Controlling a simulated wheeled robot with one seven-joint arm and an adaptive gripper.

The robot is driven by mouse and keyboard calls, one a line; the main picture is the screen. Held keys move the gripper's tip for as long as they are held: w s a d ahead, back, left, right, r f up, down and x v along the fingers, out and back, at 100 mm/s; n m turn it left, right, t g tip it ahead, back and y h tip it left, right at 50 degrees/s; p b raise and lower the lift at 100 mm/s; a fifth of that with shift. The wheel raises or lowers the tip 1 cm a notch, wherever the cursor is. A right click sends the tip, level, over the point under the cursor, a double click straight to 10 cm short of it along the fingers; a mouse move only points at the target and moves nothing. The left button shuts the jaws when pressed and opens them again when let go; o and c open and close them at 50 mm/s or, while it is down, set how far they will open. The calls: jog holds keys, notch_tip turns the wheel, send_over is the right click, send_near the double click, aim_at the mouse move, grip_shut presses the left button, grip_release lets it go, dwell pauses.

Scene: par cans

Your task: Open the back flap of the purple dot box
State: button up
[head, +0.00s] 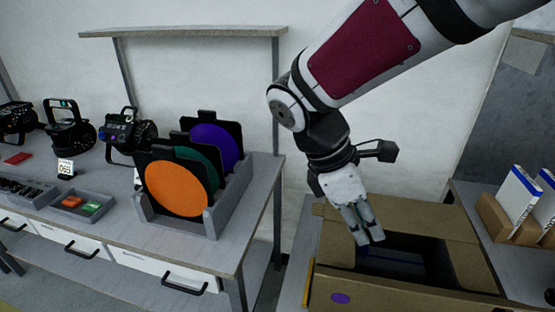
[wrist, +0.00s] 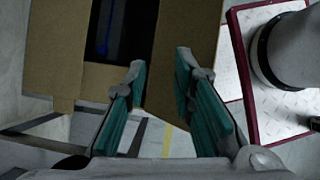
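The cardboard box with a purple dot (head: 341,298) on its near wall stands at the lower right of the head view. Its top is at least partly open, showing a dark inside with a blue-grey thing (head: 395,262). A cardboard panel (head: 420,218) runs along its back side. My gripper (head: 369,238) points down over the box opening, near its left end. In the wrist view my gripper (wrist: 159,72) is open, fingers apart, with a brown flap (wrist: 185,25) showing behind and between the fingertips. I cannot tell whether they touch it.
A bench at left holds a rack (head: 205,215) of orange, green and purple discs and several black lamps (head: 128,130). A shelf with blue-white items (head: 520,195) in a cardboard holder is at right. A red-edged plate (wrist: 275,95) shows in the wrist view.

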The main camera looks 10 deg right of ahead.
jog(key=w+a+f+n+t+h+b, duration=0.1)
jog(key=w+a+f+n+t+h, duration=0.3)
jog(key=w+a+f+n+h, duration=0.65)
jog(key=w+a+f+n+t+h+b, duration=0.1)
jog(key=w+a+f+n+t, duration=0.5)
jog(key=n, duration=0.9)
jog(key=w+d+f+g, duration=0.1)
jog(key=w+d, duration=0.3)
jog(key=d, duration=1)
jog(key=shift+w+g+p, duration=0.15)
jog(key=shift+g+p, duration=0.25)
jog(key=shift+p, duration=0.05)
jog(key=shift+f+y, duration=0.1)
jog(key=shift+y, duration=0.15)
jog(key=shift+a, duration=0.1)
grip_shut()
